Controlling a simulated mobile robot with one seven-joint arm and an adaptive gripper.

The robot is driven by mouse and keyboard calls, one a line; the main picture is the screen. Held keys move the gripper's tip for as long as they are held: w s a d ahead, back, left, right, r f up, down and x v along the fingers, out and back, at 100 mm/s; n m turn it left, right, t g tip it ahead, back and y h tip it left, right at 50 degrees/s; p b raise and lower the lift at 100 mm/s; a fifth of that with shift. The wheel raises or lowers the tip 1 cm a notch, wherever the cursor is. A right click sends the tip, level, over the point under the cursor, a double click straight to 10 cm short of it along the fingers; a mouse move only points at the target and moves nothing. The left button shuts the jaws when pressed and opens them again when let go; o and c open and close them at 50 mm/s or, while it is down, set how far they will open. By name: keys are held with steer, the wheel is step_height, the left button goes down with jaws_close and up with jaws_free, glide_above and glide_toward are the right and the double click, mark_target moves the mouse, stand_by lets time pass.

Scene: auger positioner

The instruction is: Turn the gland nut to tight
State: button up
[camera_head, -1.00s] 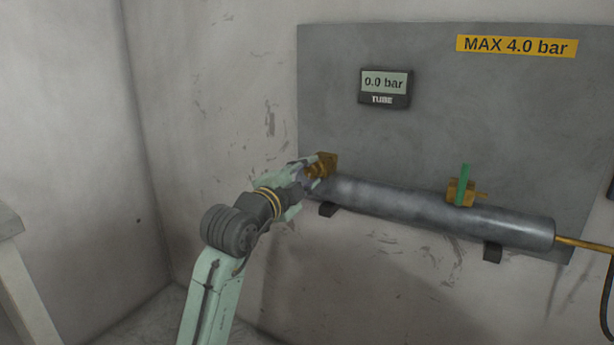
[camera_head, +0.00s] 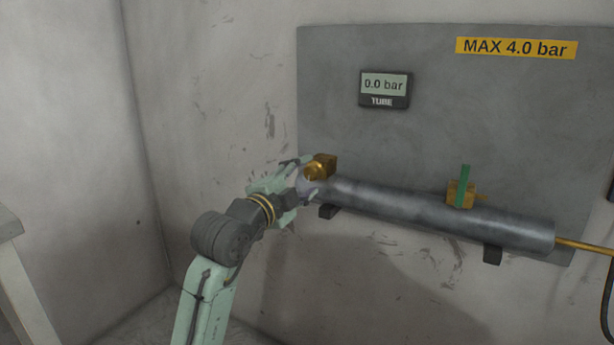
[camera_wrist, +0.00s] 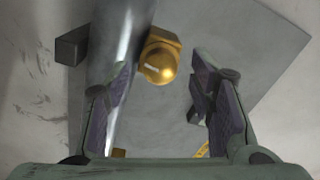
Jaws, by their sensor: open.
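The gland nut, as I read it, is the rounded brass piece (camera_head: 315,172) on a square brass block (camera_head: 327,162) at the left end of the grey tube (camera_head: 420,205). My gripper (camera_head: 300,180) is just left of the nut. In the wrist view my gripper (camera_wrist: 158,88) is open, its two dark-padded fingers spread to either side of the nut's line, with gaps on both sides. The nut is not held.
The tube rests on black brackets (camera_head: 492,254) against a grey panel (camera_head: 430,120). A brass valve with a green lever (camera_head: 464,182) sits on the tube at right. The display (camera_head: 385,87) reads 0.0 bar. A yellow sign (camera_head: 516,47) reads MAX 4.0 bar.

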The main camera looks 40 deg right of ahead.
steer(key=v, duration=1)
steer(key=shift+a+r, duration=0.1)
